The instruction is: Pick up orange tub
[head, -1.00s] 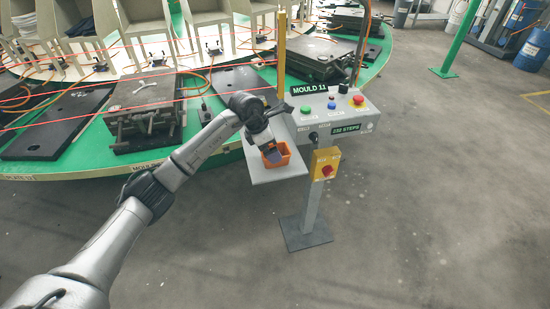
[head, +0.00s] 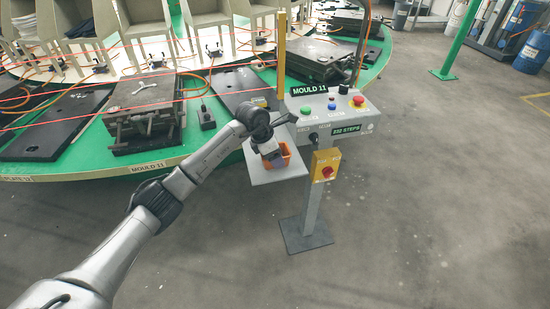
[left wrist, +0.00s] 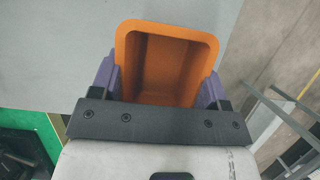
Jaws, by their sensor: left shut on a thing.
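The orange tub (head: 285,152) is at the small grey side shelf (head: 262,176) next to the control panel. My left gripper (head: 277,160) comes down over it and hides part of it. In the left wrist view, the open-topped, empty orange tub (left wrist: 168,62) sits between the two purple fingers of my left gripper (left wrist: 163,80), which are shut on its sides. I cannot tell whether the tub is touching the shelf or just above it. My right gripper is not in view.
The control panel (head: 348,122) with buttons stands to the right of the tub, with a yellow switch box (head: 325,165) below it. A yellow post (head: 281,55) stands behind. The green carousel (head: 80,176) carries moulds at the left.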

